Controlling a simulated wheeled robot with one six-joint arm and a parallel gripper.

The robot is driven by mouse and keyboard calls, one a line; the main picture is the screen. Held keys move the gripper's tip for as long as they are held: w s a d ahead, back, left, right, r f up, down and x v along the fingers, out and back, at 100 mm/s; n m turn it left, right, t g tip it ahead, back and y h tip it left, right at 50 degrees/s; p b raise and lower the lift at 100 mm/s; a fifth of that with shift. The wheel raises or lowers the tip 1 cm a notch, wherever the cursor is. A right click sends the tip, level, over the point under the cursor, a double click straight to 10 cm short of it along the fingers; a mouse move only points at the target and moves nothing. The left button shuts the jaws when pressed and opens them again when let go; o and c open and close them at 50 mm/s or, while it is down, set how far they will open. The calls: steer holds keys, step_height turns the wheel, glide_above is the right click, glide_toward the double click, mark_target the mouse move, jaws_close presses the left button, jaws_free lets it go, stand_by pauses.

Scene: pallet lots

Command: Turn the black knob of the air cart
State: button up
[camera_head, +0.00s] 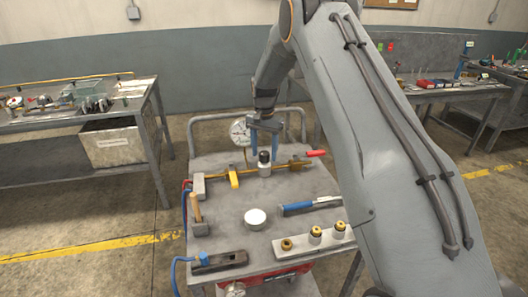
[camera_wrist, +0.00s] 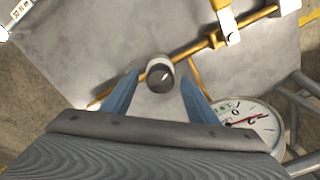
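The air cart (camera_head: 185,268) stands in front of me with a grey top. A black knob (camera_head: 264,157) sits on top of a silver cylindrical body on the brass pipe line, and it also shows in the wrist view (camera_wrist: 160,77). My gripper (camera_head: 264,150) points down over the knob with blue fingers. In the wrist view my gripper (camera_wrist: 158,90) is open, one finger on each side of the knob, with a gap to both. The fingertips look close to the knob's height. A pressure gauge (camera_head: 240,132) with a white dial stands behind; it also shows in the wrist view (camera_wrist: 252,122).
A yellow lever (camera_head: 233,178) and a red handle (camera_head: 316,153) are on the pipe. The cart top also holds a white round disc (camera_head: 255,217), a blue-handled tool (camera_head: 310,205), a block with brass fittings (camera_head: 316,240) and a wooden-handled piece (camera_head: 197,212). Benches stand left and right.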

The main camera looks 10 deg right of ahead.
mark_target(264, 153)
step_height(264, 153, up, 6)
steer(key=shift+w+r+b, duration=0.1)
steer(key=shift+r+b, duration=0.15)
steer(key=shift+b, duration=0.85)
steer(key=shift+r, duration=0.65)
steer(key=shift+s, duration=0.4)
steer(key=s+f+n+t, duration=0.1)
steer(key=s+n, duration=0.6)
steer(key=s, duration=3)
steer(key=shift+a+f+n, duration=0.2)
steer(key=shift+f+n, duration=0.1)
steer(key=shift+f, duration=0.1)
stand_by(0.6)
